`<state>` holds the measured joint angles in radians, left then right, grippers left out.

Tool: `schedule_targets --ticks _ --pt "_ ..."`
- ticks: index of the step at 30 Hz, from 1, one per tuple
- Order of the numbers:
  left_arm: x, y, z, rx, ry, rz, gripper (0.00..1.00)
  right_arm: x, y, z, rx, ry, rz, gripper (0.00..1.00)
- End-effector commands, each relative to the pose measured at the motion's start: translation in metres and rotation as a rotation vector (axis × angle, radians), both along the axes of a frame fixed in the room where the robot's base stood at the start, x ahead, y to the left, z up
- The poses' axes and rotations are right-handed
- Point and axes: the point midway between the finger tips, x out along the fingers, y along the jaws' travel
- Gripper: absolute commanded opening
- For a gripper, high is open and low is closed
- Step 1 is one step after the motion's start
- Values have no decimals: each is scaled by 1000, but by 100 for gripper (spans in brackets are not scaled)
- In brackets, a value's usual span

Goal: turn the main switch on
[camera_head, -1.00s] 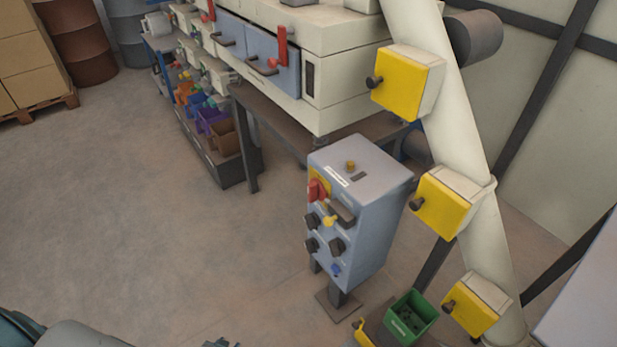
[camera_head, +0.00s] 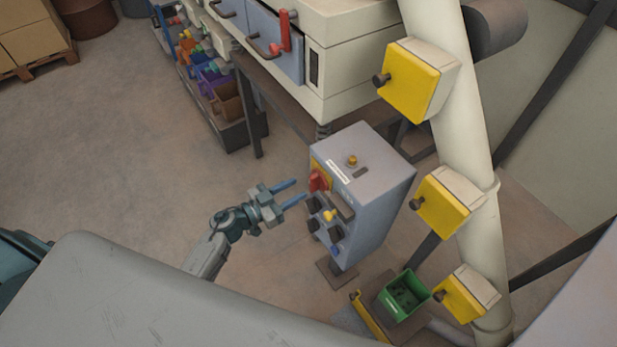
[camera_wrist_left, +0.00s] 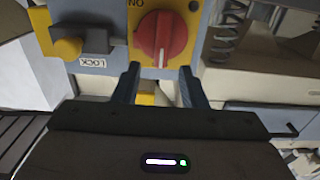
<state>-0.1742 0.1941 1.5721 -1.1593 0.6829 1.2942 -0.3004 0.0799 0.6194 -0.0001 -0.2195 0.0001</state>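The main switch is a red rotary knob (camera_head: 319,181) on a yellow plate, at the upper front of the grey control box (camera_head: 371,183). In the left wrist view the red knob (camera_wrist_left: 162,40) is just beyond the fingertips, with a white line on it and lettering beside it on the yellow plate. My left gripper (camera_head: 296,191) is open and empty, its two blue fingers pointing at the box's front, apart from the knob. It also shows in the left wrist view (camera_wrist_left: 160,75). My right gripper is not in view.
A yellow lock piece (camera_wrist_left: 68,47) with a LOCK label sits beside the knob. A green bin (camera_head: 405,296) and yellow boxes (camera_head: 443,202) on a pale pipe stand to the right. Floor on the left is clear.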

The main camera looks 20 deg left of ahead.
Motion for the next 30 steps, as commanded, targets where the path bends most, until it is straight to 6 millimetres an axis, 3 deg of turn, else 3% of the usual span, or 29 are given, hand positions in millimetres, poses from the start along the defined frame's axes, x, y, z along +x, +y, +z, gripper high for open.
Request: schedule_targets --ticks 3,9,20,21,27,30 --pt "19 -14 3 -2 -1 2 38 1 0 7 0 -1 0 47" --pt "38 -29 1 -1 -1 2 38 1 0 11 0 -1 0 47" --pt "43 -33 -1 1 0 1 38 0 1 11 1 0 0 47" --pt "43 -33 -1 1 1 1 36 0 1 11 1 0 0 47" --pt "42 -33 0 1 1 2 0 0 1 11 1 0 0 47" --pt "42 -33 0 1 0 2 0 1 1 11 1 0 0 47"
